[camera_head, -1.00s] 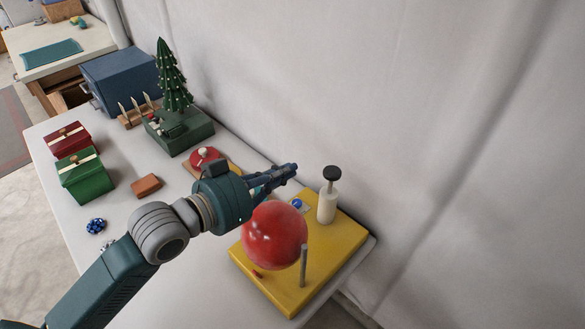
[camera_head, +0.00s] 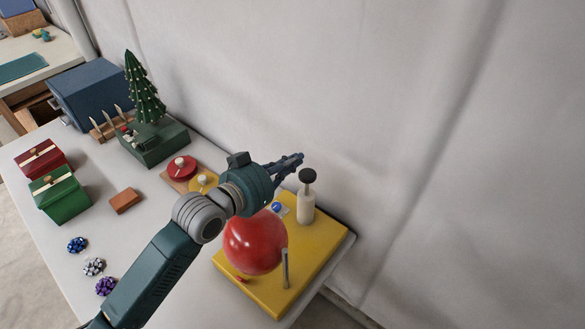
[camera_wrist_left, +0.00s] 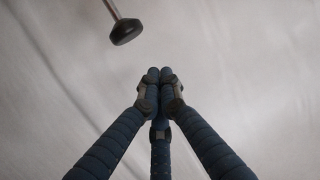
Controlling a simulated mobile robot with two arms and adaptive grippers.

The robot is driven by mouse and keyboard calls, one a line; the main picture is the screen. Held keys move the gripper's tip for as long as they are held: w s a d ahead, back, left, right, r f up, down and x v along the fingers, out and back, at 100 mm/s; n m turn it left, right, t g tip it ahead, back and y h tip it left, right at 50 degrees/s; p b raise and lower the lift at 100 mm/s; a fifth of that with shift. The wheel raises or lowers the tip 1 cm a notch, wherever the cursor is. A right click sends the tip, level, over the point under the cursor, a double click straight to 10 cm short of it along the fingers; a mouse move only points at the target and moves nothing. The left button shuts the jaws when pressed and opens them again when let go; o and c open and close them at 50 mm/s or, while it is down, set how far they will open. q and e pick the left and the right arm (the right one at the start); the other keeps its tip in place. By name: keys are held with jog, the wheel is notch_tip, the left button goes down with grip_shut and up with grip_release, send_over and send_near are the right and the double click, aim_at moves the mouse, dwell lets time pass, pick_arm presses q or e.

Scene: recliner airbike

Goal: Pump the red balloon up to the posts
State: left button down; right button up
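The red balloon (camera_head: 254,243) is round and inflated, on the yellow base (camera_head: 315,248). A grey post (camera_head: 285,268) stands at its right side; any other post is hidden. The white pump (camera_head: 305,207) stands upright at the back of the base, its black knob (camera_head: 307,175) above the body. My left gripper (camera_head: 300,158) is beside and slightly above the knob. In the left wrist view my left gripper's fingertips (camera_wrist_left: 160,75) are together with nothing between them, and the knob (camera_wrist_left: 126,31) on its rod is apart from them, upper left. My right gripper is out of view.
Left of the base are red and yellow discs (camera_head: 182,168) on a board, a small tree (camera_head: 144,90) on a green box, a brown block (camera_head: 126,201), gift boxes (camera_head: 60,197) and bows (camera_head: 93,267). A pale wall (camera_head: 400,110) rises close behind the table.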

pick_arm(q)
notch_tip(320, 180, down, 4)
jog(key=shift+p, duration=0.3)
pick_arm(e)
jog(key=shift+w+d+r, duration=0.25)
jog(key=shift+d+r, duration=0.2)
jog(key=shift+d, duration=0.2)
pick_arm(q)
notch_tip(320, 180, down, 6)
jog(key=b, duration=0.3)
jog(key=shift+s+a+r, duration=0.1)
jog(key=shift+s+r, duration=0.05)
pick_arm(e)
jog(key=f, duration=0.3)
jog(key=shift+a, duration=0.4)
pick_arm(q)
jog(key=s+a+r+p, duration=0.1)
jog(key=s+a+r, duration=0.4)
jog(key=s+r, duration=0.1)
jog(key=shift+s+a+r, duration=0.35)
jog(key=shift+s, duration=0.55)
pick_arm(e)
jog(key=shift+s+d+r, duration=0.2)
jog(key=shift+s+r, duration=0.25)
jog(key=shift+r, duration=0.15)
